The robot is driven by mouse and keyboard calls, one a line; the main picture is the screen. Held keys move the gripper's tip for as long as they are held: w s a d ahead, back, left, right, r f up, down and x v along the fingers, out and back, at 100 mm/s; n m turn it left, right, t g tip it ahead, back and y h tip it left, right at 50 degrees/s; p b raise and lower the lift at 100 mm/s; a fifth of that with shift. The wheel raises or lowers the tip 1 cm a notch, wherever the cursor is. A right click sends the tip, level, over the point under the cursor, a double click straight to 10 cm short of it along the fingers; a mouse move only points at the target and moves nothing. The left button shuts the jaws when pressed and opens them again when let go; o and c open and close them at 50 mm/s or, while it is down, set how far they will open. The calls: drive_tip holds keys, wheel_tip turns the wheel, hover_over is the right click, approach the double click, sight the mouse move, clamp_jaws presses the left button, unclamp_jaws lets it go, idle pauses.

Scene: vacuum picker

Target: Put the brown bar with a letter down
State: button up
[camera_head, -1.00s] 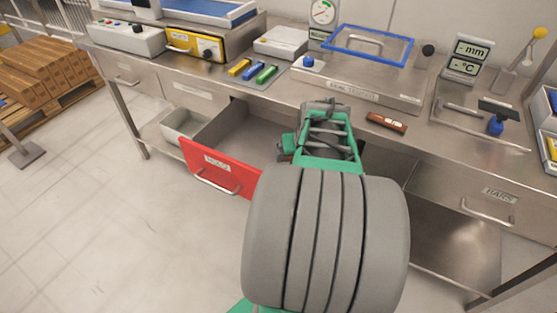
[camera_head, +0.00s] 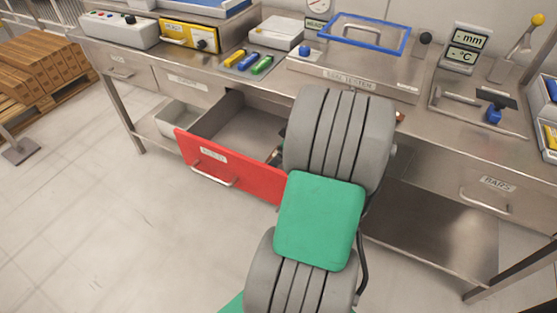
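A brown bar lies on the steel worktop to the right of the scale tester; only a small brown end (camera_head: 400,117) shows past my arm, and any letter on it is hidden. My arm's grey and green links fill the middle of the view. My gripper is mostly or wholly hidden behind them. A small dark part beside the arm, at the right end of the open drawer, may belong to it. I cannot see its fingers or whether it holds anything.
A red-fronted drawer (camera_head: 228,168) stands open left of my arm and looks empty where visible. A closed drawer marked BARS (camera_head: 487,190) is at the right. The scale tester (camera_head: 350,78), coloured bars (camera_head: 262,65) and a display stand (camera_head: 464,50) occupy the worktop.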

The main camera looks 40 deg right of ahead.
drive_tip(key=shift+f, duration=1.45)
drive_tip(key=o, duration=1.2)
drive_tip(key=shift+s+d+r, duration=0.1)
drive_tip(key=shift+r, duration=0.3)
drive_tip(key=p+v, duration=0.1)
drive_tip(key=v, duration=1)
drive_tip(key=shift+s+r, duration=0.15)
